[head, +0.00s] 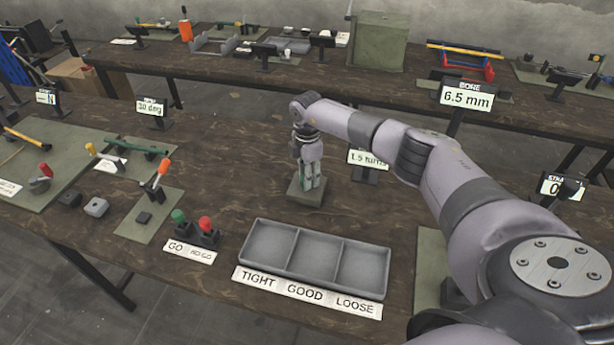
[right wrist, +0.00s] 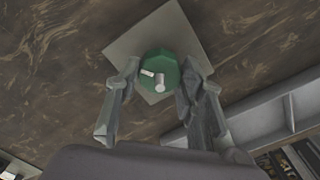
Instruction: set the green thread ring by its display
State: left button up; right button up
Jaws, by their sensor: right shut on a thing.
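The green thread ring (right wrist: 172,64) shows in the right wrist view as a round green piece with a pale pin at its middle and a pale mark. It sits over a square grey-green base plate (head: 302,196). My right gripper (head: 309,183) points down over this plate and is shut on the ring, one finger on each side. In the head view the fingers mostly hide the ring. The display (head: 366,162) stands just right of and behind the plate; it reads about 1.5 turns and my arm partly covers it. My left gripper is not in view.
A grey three-part tray (head: 262,262) labelled TIGHT, GOOD, LOOSE lies in front. The green and red GO/NO GO gauges (head: 196,234) stand left of it. A 6.5 mm display (head: 466,97) stands behind my arm.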

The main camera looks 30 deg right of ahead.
jog(key=n+b, duration=0.1)
jog(key=n, duration=0.3)
jog(key=shift+n+b, duration=0.3)
jog(key=n+b, duration=0.1)
jog(key=n, duration=0.2)
jog(key=shift+n, duration=0.3)
jog(key=n+b, duration=0.2)
jog(key=n, duration=0.2)
jog(key=shift+n, duration=0.3)
jog(key=n+b, duration=0.1)
jog(key=n, duration=0.2)
jog(key=shift+n+b, duration=0.3)
jog(key=shift+b, duration=0.1)
jog(key=n+b, duration=0.2)
jog(key=n, duration=0.4)
jog(key=n+b, duration=0.2)
jog(key=n, duration=0.4)
jog(key=shift+r, duration=0.15)
jog(key=shift+n, duration=0.3)
jog(key=o, duration=1.1)
